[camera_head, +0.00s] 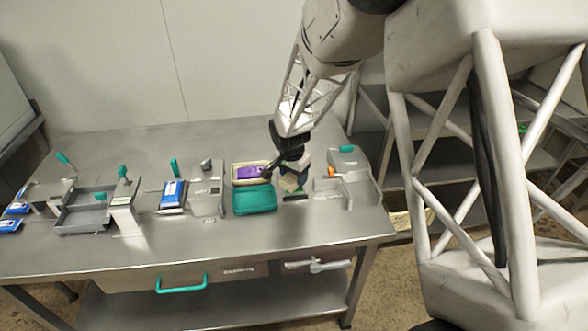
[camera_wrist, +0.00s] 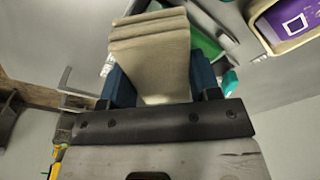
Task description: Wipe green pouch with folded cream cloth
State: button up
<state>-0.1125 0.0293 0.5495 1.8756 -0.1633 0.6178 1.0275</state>
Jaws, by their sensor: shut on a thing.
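My gripper (camera_head: 289,172) is over the right part of the steel table. It is shut on a folded cream cloth (camera_head: 289,184); in the wrist view the layered cloth (camera_wrist: 152,55) sits between the blue fingers and sticks out past them. A green flat thing, likely the green pouch (camera_wrist: 206,44), shows partly behind the cloth in the wrist view. In the head view only a small green patch (camera_head: 297,190) shows just below the cloth, mostly hidden by it and the gripper. I cannot tell whether the cloth touches the pouch.
A cream tray (camera_head: 235,181) with a purple pouch (camera_head: 252,172) and a teal tray (camera_head: 254,200) lie left of my gripper. A metal fixture with a teal knob (camera_head: 347,149) stands close on the right. Blue pouches (camera_head: 172,194) and fixtures are farther left. The table's front strip is clear.

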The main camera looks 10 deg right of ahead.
aim_at(293, 176)
jog(key=shift+f, duration=0.45)
jog(key=shift+w+f, duration=0.45)
jog(key=shift+c, duration=0.3)
jog(key=shift+w+f, duration=0.25)
jog(key=shift+w, duration=0.45)
jog(key=shift+w+r, duration=0.2)
jog(key=shift+w, duration=1.25)
jog(key=shift+w+f, duration=0.15)
jog(key=shift+w, duration=0.65)
jog(key=shift+s, duration=3.3)
jog(key=shift+s+r, duration=0.1)
jog(key=shift+r, duration=3.95)
